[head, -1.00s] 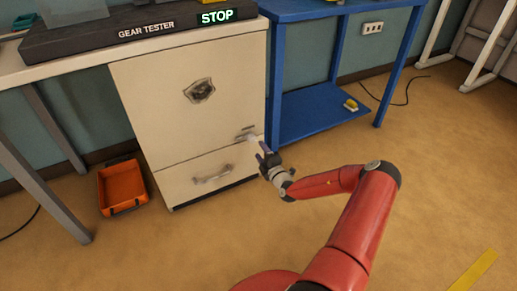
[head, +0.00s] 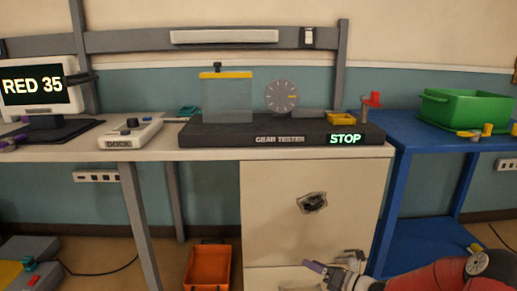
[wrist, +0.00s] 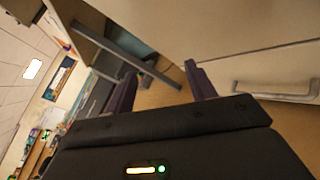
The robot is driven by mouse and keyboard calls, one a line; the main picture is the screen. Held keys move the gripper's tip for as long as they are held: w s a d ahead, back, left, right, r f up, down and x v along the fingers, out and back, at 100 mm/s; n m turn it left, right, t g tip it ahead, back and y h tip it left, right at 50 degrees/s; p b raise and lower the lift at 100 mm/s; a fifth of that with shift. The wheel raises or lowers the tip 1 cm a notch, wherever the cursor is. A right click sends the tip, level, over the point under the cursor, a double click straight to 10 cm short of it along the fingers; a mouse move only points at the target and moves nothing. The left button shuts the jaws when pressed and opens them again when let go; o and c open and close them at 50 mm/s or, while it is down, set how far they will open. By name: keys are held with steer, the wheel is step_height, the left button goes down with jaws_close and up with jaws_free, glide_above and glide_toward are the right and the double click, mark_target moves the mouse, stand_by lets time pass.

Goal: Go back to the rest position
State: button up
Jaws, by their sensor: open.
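My gripper (head: 328,272) shows at the bottom of the head view, in front of the lower part of the white drawer cabinet (head: 272,205). My red arm reaches to it from the lower right. In the wrist view the two dark fingers of my gripper (wrist: 158,90) stand apart with nothing between them. The drawer handle (wrist: 275,92) lies to the right of the fingers there, clear of them. The head view cuts off the bottom of the cabinet.
The gear tester (head: 225,134) with a green STOP sign stands on the white bench. A blue table (head: 405,128) with a green crate (head: 462,109) is at the right. An orange bin (head: 208,268) sits on the floor left of the cabinet. A DOCK box (head: 133,136) is on the bench.

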steer(key=s+a+r+n+g+h, duration=0.2)
steer(key=s+a+r+n+g, duration=0.3)
steer(key=s+n, duration=0.35)
steer(key=s+a+r+n+g+h, duration=0.2)
steer(key=s+a+r+n+g, duration=0.25)
steer(key=s+n, duration=0.4)
steer(key=s+d+r+n+t+h, duration=0.2)
steer(key=s+d+r+n+h, duration=0.1)
steer(key=s+n, duration=0.5)
steer(key=s+d+r+n+t+h, duration=0.1)
steer(key=s+d+r+n+h, duration=0.2)
steer(key=s+r+n+h, duration=0.2)
steer(key=s+r+n, duration=0.3)
steer(key=s+n, duration=0.1)
steer(key=shift+s+d+r+t+h, duration=0.25)
steer(key=shift+s+t+h, duration=0.05)
steer(key=shift+t, duration=0.05)
